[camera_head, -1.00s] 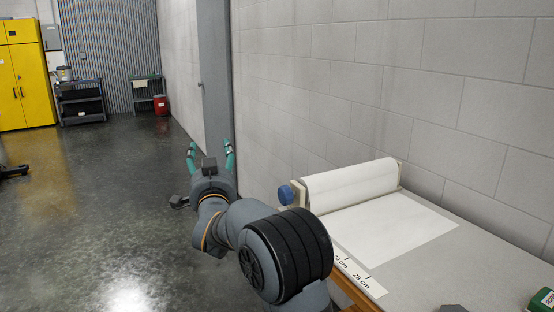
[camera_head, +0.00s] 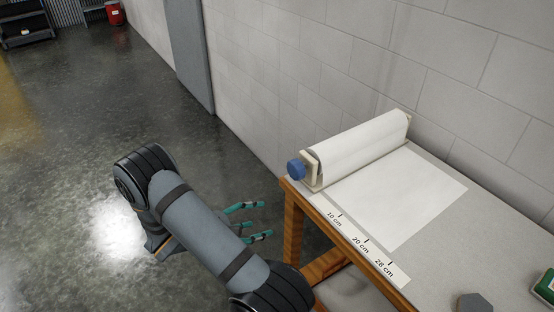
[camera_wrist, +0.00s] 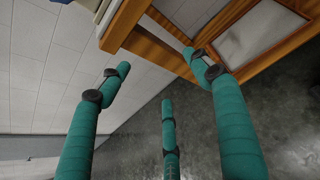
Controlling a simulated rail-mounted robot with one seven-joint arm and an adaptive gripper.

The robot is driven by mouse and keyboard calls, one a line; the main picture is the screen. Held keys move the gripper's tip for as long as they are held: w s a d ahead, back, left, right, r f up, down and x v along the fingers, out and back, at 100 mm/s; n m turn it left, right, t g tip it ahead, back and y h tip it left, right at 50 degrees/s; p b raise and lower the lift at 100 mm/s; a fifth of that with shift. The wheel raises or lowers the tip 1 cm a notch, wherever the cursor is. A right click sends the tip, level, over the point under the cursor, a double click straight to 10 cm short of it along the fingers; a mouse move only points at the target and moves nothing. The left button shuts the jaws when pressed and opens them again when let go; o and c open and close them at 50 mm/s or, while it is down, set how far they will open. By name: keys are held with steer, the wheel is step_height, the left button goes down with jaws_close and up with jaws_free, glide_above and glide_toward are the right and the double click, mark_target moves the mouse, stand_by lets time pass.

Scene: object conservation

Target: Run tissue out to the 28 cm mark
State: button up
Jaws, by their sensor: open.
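The white tissue roll (camera_head: 360,146) lies in a holder at the table's back, with a blue knob (camera_head: 296,169) on its left end. A flat white sheet (camera_head: 400,195) extends from it over the tabletop. Its front edge lies past the 20 cm mark, close to the 28 cm mark; the exact alignment is unclear. The marked strip (camera_head: 350,232) runs along the table's left edge. My gripper (camera_head: 264,220) is open and empty, left of the table and apart from it. Its teal fingers (camera_wrist: 157,62) also show in the wrist view, below the table edge.
The grey table (camera_head: 450,235) has a wooden frame (camera_head: 293,225) close to my fingers. A grey block (camera_head: 474,302) and a green box (camera_head: 545,286) sit at its front right. A block wall (camera_head: 350,65) stands behind.

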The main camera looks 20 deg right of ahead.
step_height(320, 180, up, 8)
steer(key=w+d+t+h, duration=0.2)
steer(key=h, duration=0.1)
steer(key=g+h, duration=0.1)
steer(key=h, duration=0.1)
glide_toward(292, 172)
steer(key=p+x, duration=0.3)
steer(key=x, duration=0.8)
steer(key=c, duration=0.3)
steer(key=shift+w, duration=0.1)
steer(key=c, duration=0.8)
steer(key=shift+c, duration=0.3)
